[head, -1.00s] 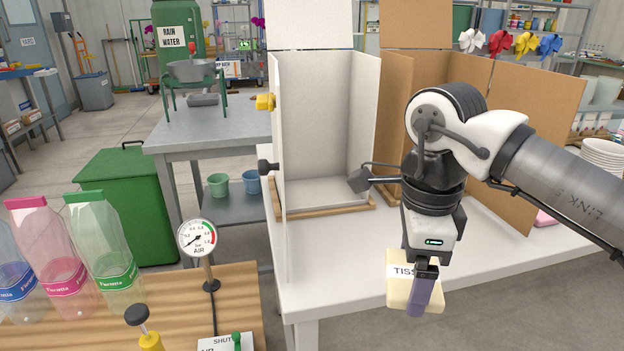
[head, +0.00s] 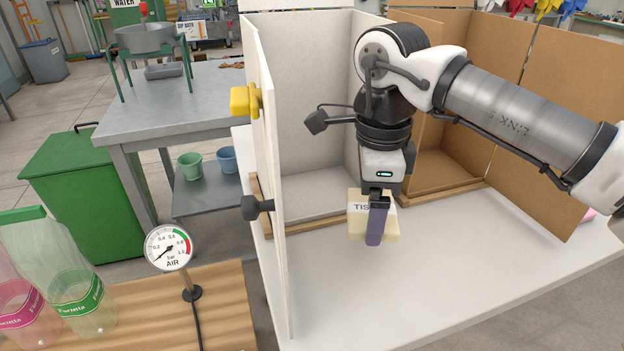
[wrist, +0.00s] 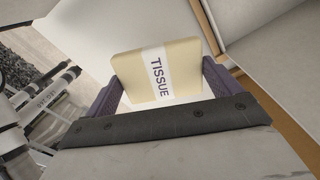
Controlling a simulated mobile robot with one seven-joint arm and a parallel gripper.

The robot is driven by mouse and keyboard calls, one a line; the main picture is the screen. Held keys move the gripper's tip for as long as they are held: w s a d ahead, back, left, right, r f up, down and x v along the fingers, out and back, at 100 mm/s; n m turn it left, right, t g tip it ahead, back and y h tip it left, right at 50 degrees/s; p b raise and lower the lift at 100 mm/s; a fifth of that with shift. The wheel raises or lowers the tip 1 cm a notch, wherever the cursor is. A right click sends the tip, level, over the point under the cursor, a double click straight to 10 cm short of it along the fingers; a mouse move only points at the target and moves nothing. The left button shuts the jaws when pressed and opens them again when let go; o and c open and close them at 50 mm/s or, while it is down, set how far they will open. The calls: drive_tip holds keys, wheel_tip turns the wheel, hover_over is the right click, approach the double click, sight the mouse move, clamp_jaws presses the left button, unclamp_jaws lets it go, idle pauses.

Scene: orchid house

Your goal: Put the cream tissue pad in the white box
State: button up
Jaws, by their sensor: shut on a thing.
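In the wrist view the pad (wrist: 137,76) sits between the two purple fingers of my gripper (wrist: 160,85). The pad is above the white table, in front of the white box (head: 312,110). The white box stands with its front open toward me and its door swung out at the left. A wooden strip (head: 318,228) runs along its front bottom edge. My arm hides part of the box's right side.
A cardboard box (head: 450,165) stands open right of the white box. The white table (head: 440,290) is clear in front. The white door (head: 270,180), with a yellow knob (head: 240,100), juts forward at the left. A pressure gauge (head: 169,248) and plastic bottles stand front left.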

drive_tip(key=p, duration=0.2)
hover_over(314, 194)
drive_tip(key=shift+s+f, duration=0.1)
drive_tip(key=shift+f, duration=0.5)
wheel_tip(314, 194, down, 5)
drive_tip(key=shift+d, duration=0.1)
drive_tip(key=shift+f+p, duration=0.4)
drive_tip(key=shift+f, duration=0.1)
drive_tip(key=shift+f, duration=0.1)
drive_tip(key=o, duration=0.7)
